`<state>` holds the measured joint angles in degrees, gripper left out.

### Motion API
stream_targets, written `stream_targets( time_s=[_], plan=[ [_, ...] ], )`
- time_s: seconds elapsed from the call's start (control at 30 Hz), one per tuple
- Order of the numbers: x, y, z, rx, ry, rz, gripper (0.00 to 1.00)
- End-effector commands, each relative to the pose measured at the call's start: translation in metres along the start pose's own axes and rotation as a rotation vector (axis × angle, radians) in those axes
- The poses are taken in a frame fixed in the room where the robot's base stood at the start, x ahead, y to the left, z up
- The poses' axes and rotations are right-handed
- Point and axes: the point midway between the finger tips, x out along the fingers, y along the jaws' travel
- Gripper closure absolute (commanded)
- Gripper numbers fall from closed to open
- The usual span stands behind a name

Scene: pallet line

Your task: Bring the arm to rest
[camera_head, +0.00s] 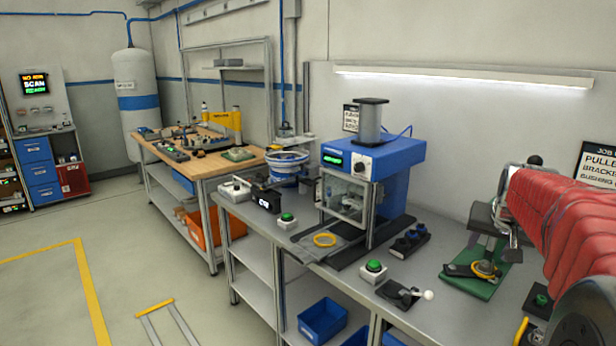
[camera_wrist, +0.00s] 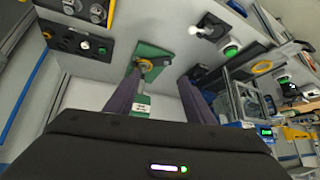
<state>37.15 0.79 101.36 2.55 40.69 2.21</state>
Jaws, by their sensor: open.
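My gripper (camera_wrist: 165,85) shows in the wrist view, with two dark purple fingers spread apart and nothing between them. It is open above the workbench. A green base plate (camera_wrist: 150,52) with a yellow ring (camera_wrist: 145,66) lies beyond the left finger, which partly hides it. My arm, in a red sleeve, fills the right side of the head view.
The grey bench (camera_head: 414,266) carries a blue machine (camera_head: 372,158), a green button (camera_head: 374,266), a white-knobbed lever (camera_head: 404,293) and a small press (camera_head: 490,222) on a green base (camera_head: 468,284) near my arm. The floor (camera_head: 40,300) at left is clear.

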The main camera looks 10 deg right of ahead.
Motion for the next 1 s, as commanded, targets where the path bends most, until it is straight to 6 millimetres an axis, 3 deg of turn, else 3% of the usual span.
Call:
stream_targets(
  time_s=[0.03,0.2,0.6,0.8,1.0],
  plan=[
    [-0.007,-0.013,0.021,-0.027,-0.026,-0.012,0.51],
    [-0.027,-0.046,0.089,-0.112,-0.111,-0.045,0.51],
    [-0.077,-0.093,0.236,-0.313,-0.240,-0.123,0.51],
    [-0.099,-0.104,0.298,-0.415,-0.267,-0.166,0.51],
    [-0.120,-0.114,0.345,-0.512,-0.251,-0.222,0.51]
  ],
)
